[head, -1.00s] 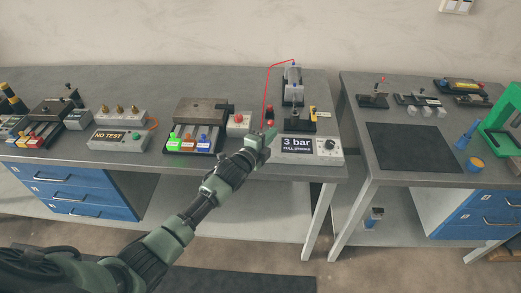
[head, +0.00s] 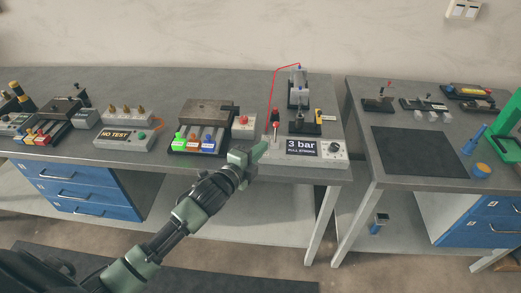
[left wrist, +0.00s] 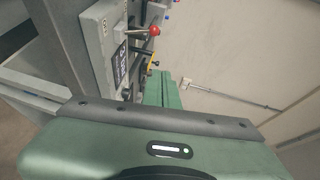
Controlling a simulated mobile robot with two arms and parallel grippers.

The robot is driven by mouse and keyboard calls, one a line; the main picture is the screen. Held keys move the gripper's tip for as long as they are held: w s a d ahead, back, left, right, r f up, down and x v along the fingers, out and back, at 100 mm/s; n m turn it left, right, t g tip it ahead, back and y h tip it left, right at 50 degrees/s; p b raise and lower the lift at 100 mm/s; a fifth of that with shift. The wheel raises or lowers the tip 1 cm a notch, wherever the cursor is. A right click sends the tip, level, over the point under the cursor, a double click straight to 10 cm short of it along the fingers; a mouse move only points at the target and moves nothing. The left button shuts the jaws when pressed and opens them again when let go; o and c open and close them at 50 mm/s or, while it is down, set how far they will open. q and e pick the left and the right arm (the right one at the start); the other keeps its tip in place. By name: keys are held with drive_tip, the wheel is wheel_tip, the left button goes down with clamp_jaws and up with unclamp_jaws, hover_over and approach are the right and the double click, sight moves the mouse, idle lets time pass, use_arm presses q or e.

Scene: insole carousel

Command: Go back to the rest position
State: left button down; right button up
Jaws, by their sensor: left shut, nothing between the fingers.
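My left gripper (head: 262,150) is shut and empty. In the head view it is at the front edge of the left bench, just left of the grey control box with the "3 bar" sign (head: 303,147). In the left wrist view its green fingers (left wrist: 158,90) lie together, beside the box. A lever with a red knob (left wrist: 154,31) stands up from the box close to the fingers. It also shows in the head view (head: 276,126). I cannot tell whether the gripper touches the box. My right gripper is not in view.
The left bench (head: 240,80) holds a "NO TEST" box (head: 122,137), a fixture with green, orange and blue blocks (head: 205,128), and a small press (head: 298,88) with a red hose. The right bench (head: 355,100) has a dark mat (head: 418,150). Floor in front is partly open.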

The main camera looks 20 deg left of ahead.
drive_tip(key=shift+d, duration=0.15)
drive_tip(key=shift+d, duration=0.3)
